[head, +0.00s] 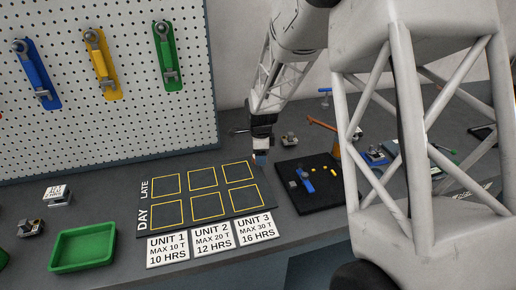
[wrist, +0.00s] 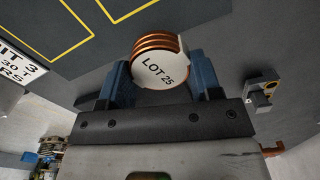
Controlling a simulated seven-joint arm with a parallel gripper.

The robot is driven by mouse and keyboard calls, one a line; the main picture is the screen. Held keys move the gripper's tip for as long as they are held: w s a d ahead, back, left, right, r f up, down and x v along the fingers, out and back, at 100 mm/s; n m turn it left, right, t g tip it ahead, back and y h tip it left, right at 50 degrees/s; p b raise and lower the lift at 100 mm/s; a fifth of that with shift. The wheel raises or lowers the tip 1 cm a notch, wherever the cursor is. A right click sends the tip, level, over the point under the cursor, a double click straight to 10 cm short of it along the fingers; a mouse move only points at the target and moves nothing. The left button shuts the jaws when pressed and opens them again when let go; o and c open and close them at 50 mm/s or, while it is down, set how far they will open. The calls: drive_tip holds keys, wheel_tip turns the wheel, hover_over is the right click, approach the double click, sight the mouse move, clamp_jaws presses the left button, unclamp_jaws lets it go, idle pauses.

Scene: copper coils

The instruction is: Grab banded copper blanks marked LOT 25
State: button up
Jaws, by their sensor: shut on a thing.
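A stack of banded copper blanks (wrist: 160,66) shows in the wrist view, with copper rims and a white round label reading LOT 25. It sits between the two blue fingers of my gripper (wrist: 160,80), which is shut on it. In the head view my gripper (head: 260,158) is near the right end of the dark schedule board, beside the black tray. The blanks are too small to make out clearly there. I cannot tell from these views whether they touch the table.
The schedule board (head: 247,208) with yellow squares lies beside the gripper, with white unit cards (head: 212,238) in front. A black tray (head: 318,203) with small parts is to the right. A green tray (head: 84,247) and a white-labelled block (head: 58,194) are at left.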

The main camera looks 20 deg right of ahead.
drive_tip(key=shift+s+a+r, duration=0.1)
drive_tip(key=shift+s+r, duration=0.1)
drive_tip(key=shift+s, duration=1.6)
